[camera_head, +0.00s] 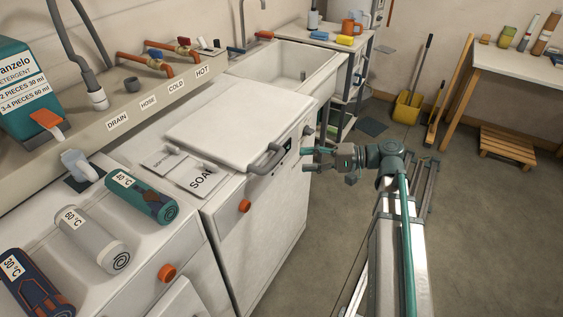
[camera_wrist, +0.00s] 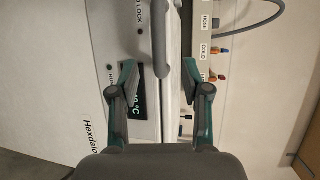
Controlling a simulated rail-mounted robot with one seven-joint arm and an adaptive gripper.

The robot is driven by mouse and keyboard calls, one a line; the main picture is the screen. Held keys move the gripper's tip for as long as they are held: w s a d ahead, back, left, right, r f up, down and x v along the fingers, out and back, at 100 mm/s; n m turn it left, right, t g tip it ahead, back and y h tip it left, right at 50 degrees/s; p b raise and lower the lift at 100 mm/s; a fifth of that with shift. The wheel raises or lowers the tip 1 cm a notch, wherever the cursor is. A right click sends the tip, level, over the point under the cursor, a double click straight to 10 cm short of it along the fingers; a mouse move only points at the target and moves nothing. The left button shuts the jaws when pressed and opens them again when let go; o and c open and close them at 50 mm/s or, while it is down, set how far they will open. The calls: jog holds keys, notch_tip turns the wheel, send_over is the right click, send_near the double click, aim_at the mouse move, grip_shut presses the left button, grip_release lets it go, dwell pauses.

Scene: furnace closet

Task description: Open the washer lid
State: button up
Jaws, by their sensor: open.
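The washer (camera_head: 262,225) is a white top-loader with its white lid (camera_head: 238,122) lying flat and closed on top. A grey bar handle (camera_head: 268,158) sits at the lid's front edge. My gripper (camera_head: 312,160) is open and empty, just right of the handle in the head view, with its fingers pointing toward it. In the wrist view, my gripper (camera_wrist: 160,74) has its two fingers spread on either side of the grey handle (camera_wrist: 160,42), which shows between and beyond the fingertips. I cannot tell that either finger touches it.
A display (camera_wrist: 139,98) is on the washer front, partly behind a finger. A sink (camera_head: 285,68) stands behind the washer.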

aim_at(278, 161)
jog(key=p+x, duration=0.1)
jog(key=x, duration=0.9)
jog(key=shift+a+f, duration=0.1)
jog(key=shift+a, duration=0.1)
grip_shut()
